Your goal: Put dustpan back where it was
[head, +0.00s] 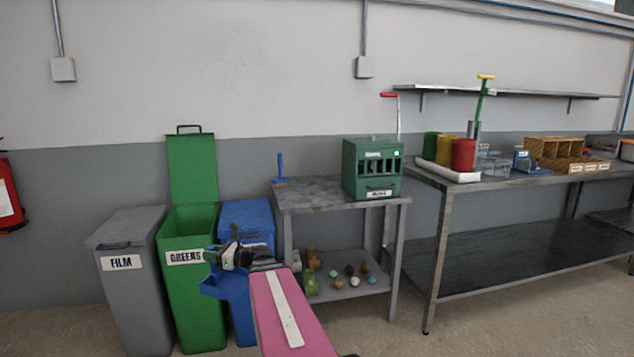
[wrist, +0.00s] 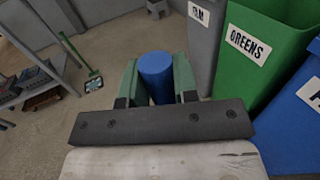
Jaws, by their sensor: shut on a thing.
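The blue dustpan (head: 222,287) hangs from my gripper (head: 222,257) in the head view, in front of the green and blue bins. In the wrist view its round blue handle (wrist: 155,78) sits between the two green fingers of my gripper (wrist: 157,88), which are shut on it. Much of the pan is hidden in the wrist view. A blue hand brush (head: 280,168) stands upright with its bristles down at the left end of the small metal table (head: 308,190).
A grey FILM bin (head: 128,290), an open green GREENS bin (head: 183,300) and a blue bin (head: 245,213) stand left of the table. A green box (head: 372,170) is on the table. Small items lie on its lower shelf. A long bench (head: 530,182) is at right.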

